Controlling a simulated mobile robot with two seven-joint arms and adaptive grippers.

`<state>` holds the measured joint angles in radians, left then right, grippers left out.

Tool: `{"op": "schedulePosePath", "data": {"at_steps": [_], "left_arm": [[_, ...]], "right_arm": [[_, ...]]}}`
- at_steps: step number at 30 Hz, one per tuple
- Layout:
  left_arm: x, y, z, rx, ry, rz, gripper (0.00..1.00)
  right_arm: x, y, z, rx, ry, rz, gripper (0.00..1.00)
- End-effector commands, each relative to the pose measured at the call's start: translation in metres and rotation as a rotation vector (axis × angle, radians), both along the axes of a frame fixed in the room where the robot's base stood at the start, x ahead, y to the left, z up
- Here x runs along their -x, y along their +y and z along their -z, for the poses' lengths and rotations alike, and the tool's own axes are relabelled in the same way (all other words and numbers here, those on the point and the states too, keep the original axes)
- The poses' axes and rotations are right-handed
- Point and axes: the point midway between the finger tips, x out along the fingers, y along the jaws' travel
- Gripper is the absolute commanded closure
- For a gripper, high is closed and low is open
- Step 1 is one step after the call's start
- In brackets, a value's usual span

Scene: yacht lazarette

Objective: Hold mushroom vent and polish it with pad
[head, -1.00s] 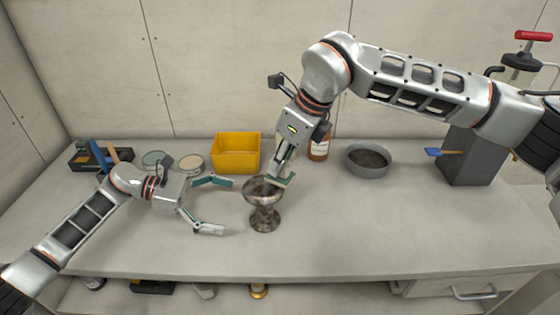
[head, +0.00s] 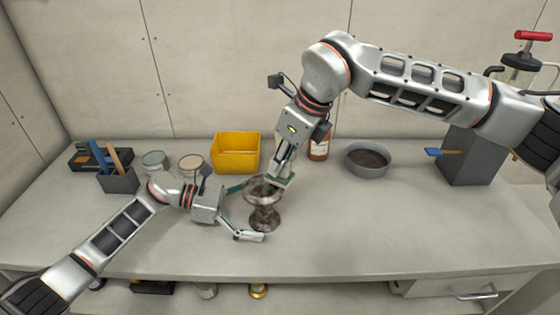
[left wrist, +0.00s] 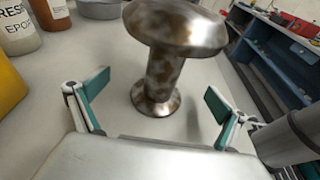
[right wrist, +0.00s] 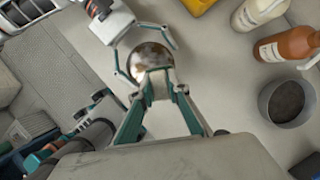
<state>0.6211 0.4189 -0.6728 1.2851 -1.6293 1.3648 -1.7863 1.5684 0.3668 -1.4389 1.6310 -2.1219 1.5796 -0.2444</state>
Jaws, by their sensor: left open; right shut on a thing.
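The mottled brown-and-silver mushroom vent (head: 265,217) is upright at the middle front of the bench, cap up. Its cap (left wrist: 175,28) and stem show close in the left wrist view. My right gripper (head: 281,181) comes down from above and is shut at the cap's rim; the cap (right wrist: 150,58) shows at its fingertips in the right wrist view. My left gripper (head: 250,212) is open, low on the vent's left, its fingers spread to either side of the stem without visibly touching it.
A yellow bin (head: 236,153), two round tins (head: 190,165) and a tool holder (head: 118,180) stand behind to the left. A brown bottle (head: 318,148) and grey bowl (head: 368,160) stand behind to the right. The bench front right is clear.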

Motion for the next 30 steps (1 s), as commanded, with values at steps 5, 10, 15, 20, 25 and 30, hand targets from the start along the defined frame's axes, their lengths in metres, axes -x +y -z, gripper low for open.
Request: {"op": "schedulePosePath", "data": {"at_steps": [5, 10, 15, 20, 25, 30], "left_arm": [[-0.0001, 0.0, -0.0001, 0.0, 0.0, 0.0, 0.03], [-0.0002, 0.0001, -0.0003, 0.0, 0.0, 0.0, 0.47], [-0.0002, 0.0001, -0.0003, 0.0, 0.0, 0.0, 0.85], [-0.0002, 0.0003, -0.0002, 0.0, 0.0, 0.0, 0.85], [-0.0002, 0.0003, -0.0002, 0.0, 0.0, 0.0, 0.85], [-0.0001, 0.0003, -0.0002, 0.0, 0.0, 0.0, 0.85]], "right_arm": [[0.0, 0.0, -0.0001, 0.0, 0.0, 0.0, 1.0], [0.0, 0.0, -0.0001, 0.0, 0.0, 0.0, 1.0], [0.0, 0.0, -0.0001, 0.0, 0.0, 0.0, 1.0], [0.0, 0.0, -0.0001, 0.0, 0.0, 0.0, 1.0], [0.0, 0.0, -0.0001, 0.0, 0.0, 0.0, 1.0], [0.0, 0.0, -0.0001, 0.0, 0.0, 0.0, 1.0]]}}
